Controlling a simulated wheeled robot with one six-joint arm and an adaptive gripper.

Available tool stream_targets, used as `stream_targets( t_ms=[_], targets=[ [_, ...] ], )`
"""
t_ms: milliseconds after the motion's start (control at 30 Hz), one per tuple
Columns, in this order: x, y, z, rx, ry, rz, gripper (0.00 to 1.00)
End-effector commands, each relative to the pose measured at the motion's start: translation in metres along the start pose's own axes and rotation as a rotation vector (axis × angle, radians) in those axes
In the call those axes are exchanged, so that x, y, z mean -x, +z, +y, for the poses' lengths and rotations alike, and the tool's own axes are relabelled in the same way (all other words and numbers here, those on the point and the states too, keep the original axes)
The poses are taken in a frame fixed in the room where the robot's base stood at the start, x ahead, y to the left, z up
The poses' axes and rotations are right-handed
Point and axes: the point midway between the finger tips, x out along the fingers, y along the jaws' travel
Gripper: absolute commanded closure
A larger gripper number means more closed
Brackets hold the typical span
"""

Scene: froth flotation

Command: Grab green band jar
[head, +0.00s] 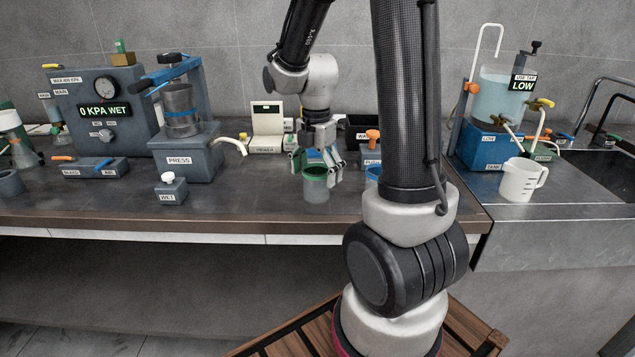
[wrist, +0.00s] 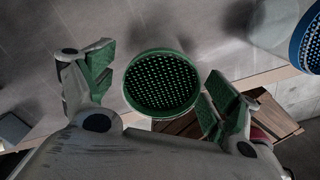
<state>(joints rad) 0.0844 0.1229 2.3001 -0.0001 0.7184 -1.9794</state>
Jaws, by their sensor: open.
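The green band jar (head: 316,184) stands on the bench near its front edge in the head view. It is clear with a green rim. In the wrist view I look down on its green rim and perforated top (wrist: 162,82). My gripper (head: 318,165) is over the jar from behind. In the wrist view my gripper (wrist: 155,88) is open, with one green-padded finger on each side of the jar and a visible gap at both sides. The jar's far side is hidden by the gripper in the head view.
A blue-banded jar (head: 373,173) stands to the right, partly behind my arm; its blue rim (wrist: 310,40) shows in the wrist view. The press (head: 180,158) and a WET button box (head: 171,190) are to the left. A white jug (head: 521,180) stands far right.

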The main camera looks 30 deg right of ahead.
Motion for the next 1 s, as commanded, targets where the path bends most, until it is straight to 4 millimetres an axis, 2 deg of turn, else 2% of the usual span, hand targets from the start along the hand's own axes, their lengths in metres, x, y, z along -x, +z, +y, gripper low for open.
stream_targets(
  t_ms=[100, 200, 467, 500, 567, 733, 800, 1000],
  targets=[
    [-0.021, 0.000, -0.003, -0.001, -0.005, 0.002, 0.12],
    [-0.033, 0.000, -0.002, -0.001, -0.003, 0.001, 0.12],
    [-0.038, 0.000, -0.002, -0.001, 0.000, 0.000, 0.12],
    [-0.038, 0.000, -0.002, -0.002, 0.000, 0.000, 0.14],
    [-0.038, 0.000, -0.002, -0.002, 0.000, 0.000, 0.25],
    [-0.037, 0.000, -0.002, -0.002, 0.000, 0.000, 0.56],
    [-0.037, 0.000, -0.002, -0.002, 0.000, 0.000, 0.59],
    [-0.038, 0.000, -0.002, -0.002, -0.001, 0.000, 0.60]
  ],
)
